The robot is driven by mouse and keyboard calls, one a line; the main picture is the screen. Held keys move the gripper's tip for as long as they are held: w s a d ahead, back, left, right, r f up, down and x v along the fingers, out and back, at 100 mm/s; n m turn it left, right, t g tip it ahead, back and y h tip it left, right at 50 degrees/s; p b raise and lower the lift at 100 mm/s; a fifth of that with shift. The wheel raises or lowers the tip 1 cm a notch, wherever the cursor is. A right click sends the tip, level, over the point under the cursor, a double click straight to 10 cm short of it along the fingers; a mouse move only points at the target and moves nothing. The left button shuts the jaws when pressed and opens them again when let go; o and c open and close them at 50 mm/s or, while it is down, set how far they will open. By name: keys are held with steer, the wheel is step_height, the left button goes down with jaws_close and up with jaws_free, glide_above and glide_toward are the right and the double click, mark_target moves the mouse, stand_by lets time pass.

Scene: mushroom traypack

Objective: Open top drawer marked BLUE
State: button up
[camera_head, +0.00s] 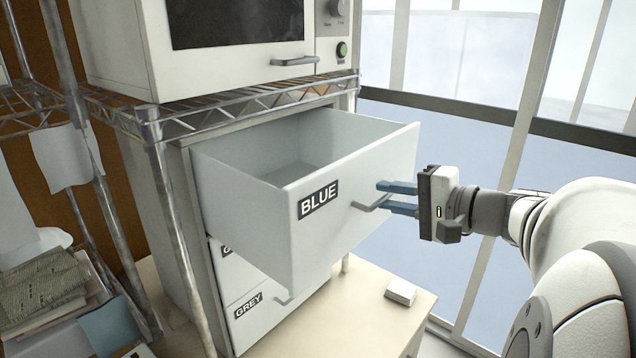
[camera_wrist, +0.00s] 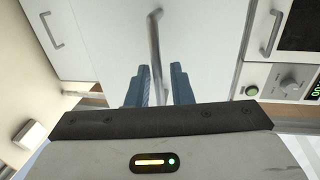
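The top drawer marked BLUE (camera_head: 318,240) is pulled far out of the cabinet, and its inside looks empty. Its handle (camera_head: 372,199) is on the right part of the front. My gripper (camera_head: 386,197) is at this handle, with one blue finger above it and one below. In the wrist view, the drawer handle (camera_wrist: 154,40) runs between the two fingertips (camera_wrist: 160,75), with gaps visible beside it. The fingers are apart and do not appear to clamp the handle.
Lower drawers, one marked GREY (camera_head: 248,304), are closed beneath. A microwave (camera_head: 230,70) stands on the wire rack (camera_head: 210,120) above. A small white box (camera_head: 401,291) lies on the table (camera_head: 350,330) below. Windows are behind at the right.

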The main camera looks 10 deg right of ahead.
steer(key=shift+o, duration=0.9)
steer(key=shift+s+a, duration=0.1)
steer(key=shift+a, duration=0.05)
steer(key=shift+f, duration=0.1)
steer(key=b+v, duration=0.1)
steer(key=v, duration=0.6)
steer(key=shift+s+d, duration=0.25)
steer(key=shift+d, duration=0.05)
